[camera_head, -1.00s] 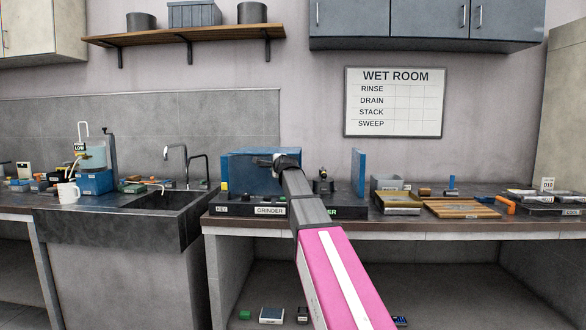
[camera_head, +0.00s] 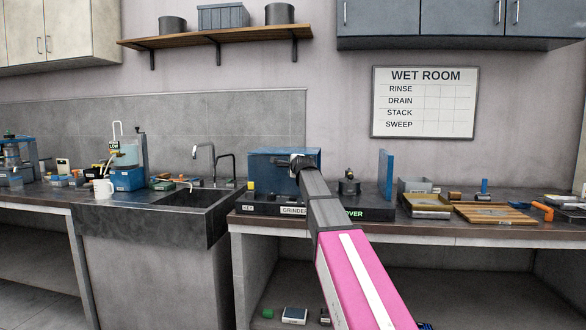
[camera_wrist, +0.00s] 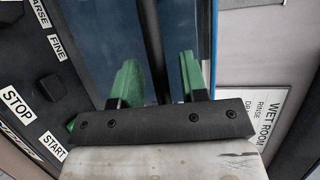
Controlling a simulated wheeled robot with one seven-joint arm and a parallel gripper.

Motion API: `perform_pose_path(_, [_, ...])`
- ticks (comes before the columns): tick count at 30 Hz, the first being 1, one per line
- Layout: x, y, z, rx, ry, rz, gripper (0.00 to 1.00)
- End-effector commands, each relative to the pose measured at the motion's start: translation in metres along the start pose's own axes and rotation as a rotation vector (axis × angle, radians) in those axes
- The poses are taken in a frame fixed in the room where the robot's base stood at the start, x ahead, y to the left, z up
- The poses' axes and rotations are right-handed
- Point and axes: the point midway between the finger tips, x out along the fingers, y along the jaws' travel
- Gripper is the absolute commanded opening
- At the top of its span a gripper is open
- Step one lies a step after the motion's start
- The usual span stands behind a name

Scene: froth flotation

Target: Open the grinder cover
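The grinder's blue box (camera_head: 268,172) stands on a black base with a "GRINDER" label (camera_head: 293,210), right of the sink. My gripper (camera_head: 298,163) is at the box's front right, and my arm hides part of the box and base. In the wrist view, my gripper's two green fingers (camera_wrist: 158,78) are apart. A dark bar (camera_wrist: 154,35) runs between them, in front of a blue panel (camera_wrist: 95,30). Gaps show on both sides of the bar; whether the bar is joined to the cover is unclear. "STOP" and "START" labels (camera_wrist: 17,101) lie at left.
An upright blue panel (camera_head: 386,175) stands at the right end of the black base. Trays and a wooden board (camera_head: 495,214) lie farther right on the bench. A sink (camera_head: 165,203) with taps is at left. A shelf (camera_head: 220,36) and cupboards hang above.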

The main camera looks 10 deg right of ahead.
Motion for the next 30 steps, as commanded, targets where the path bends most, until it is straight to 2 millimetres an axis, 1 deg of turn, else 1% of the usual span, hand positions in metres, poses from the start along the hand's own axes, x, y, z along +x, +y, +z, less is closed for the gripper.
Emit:
perform_pose_path(5, [-0.003,0.000,0.000,0.000,0.000,-0.001,0.40])
perform_pose_path(8, [-0.010,0.000,0.000,0.000,0.000,-0.001,0.40])
perform_pose_path(11, [-0.022,0.000,0.000,0.000,0.000,-0.001,0.40])
perform_pose_path(14, [-0.039,0.001,0.000,0.000,0.000,-0.001,0.40])
perform_pose_path(21, [-0.085,0.002,0.000,0.000,0.000,-0.001,0.40])
perform_pose_path(24, [-0.099,0.002,0.000,0.000,0.000,-0.001,0.40])
perform_pose_path(27, [-0.107,0.001,0.000,0.000,0.000,-0.001,0.40])
perform_pose_path(30, [-0.109,0.000,0.000,0.000,0.000,0.000,0.40])
